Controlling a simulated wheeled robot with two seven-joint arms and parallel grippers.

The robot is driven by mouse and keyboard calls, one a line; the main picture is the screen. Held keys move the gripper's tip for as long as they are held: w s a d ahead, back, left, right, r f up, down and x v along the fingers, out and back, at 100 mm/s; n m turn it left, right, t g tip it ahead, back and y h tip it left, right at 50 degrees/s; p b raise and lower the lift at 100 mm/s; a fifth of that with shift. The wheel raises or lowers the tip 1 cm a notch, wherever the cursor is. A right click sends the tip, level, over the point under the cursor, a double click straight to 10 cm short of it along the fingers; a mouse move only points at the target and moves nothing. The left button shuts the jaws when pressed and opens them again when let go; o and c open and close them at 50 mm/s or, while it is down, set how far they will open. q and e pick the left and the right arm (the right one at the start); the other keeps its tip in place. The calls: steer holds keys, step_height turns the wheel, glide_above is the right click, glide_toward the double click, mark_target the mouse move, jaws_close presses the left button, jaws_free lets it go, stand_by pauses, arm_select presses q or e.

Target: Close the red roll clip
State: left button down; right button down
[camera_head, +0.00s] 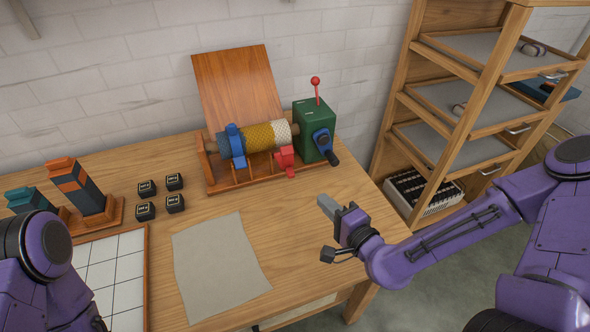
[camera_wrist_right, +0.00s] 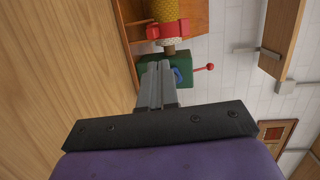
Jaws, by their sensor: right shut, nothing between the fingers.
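The red roll clip (camera_head: 285,157) is on the front of the wooden roll stand (camera_head: 240,183), low beside the right end of the yellow and cream wool roll (camera_head: 262,138). It does not reach over the top of the roll in the head view. It also shows in the right wrist view (camera_wrist_right: 172,32). The blue clip (camera_head: 235,140) stands up over the roll's left part. My right gripper (camera_head: 327,206) is shut and empty, in front of and right of the stand, apart from the clip. My left arm shows at lower left, but its gripper is out of view.
A wooden shelf (camera_head: 470,95) stands at right.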

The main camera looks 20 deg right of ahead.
steer(key=r+b+x, duration=0.1)
steer(key=b+x, duration=0.1)
steer(key=x, duration=1.1)
steer(key=shift+w+a, duration=0.2)
steer(key=shift+w, duration=0.2)
